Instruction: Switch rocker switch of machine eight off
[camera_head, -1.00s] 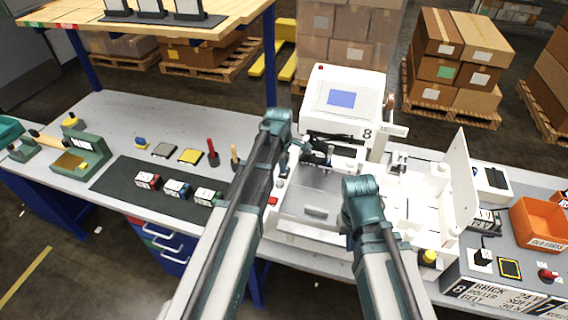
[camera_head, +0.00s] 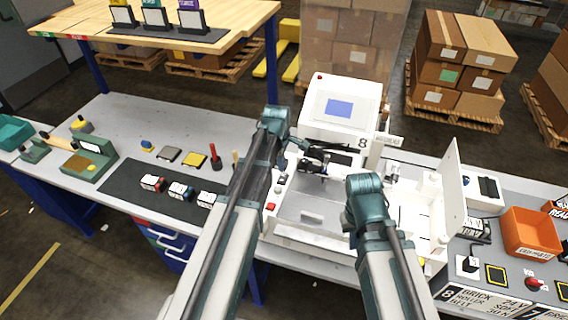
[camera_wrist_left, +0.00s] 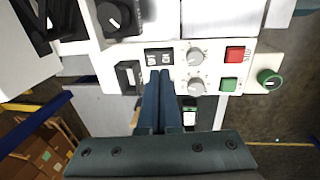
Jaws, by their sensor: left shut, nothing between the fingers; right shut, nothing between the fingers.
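Machine eight (camera_head: 345,112) is a white plotter with a blue screen and an "8" on its front. Its control panel (camera_wrist_left: 211,69) shows in the left wrist view. A black rocker switch with white marks (camera_wrist_left: 158,56) sits there beside grey knobs. My left gripper (camera_wrist_left: 161,74) is shut and empty, its fingertips at the lower edge of this switch; I cannot tell whether they touch.
The panel also has a red button (camera_wrist_left: 235,54), a green button (camera_wrist_left: 228,85) and a green knob (camera_wrist_left: 269,78). An orange bin (camera_head: 531,232) stands to the right. A dark mat (camera_head: 150,190) with small boxes lies to the left. A white upright flap (camera_head: 452,190) stands right of the bed.

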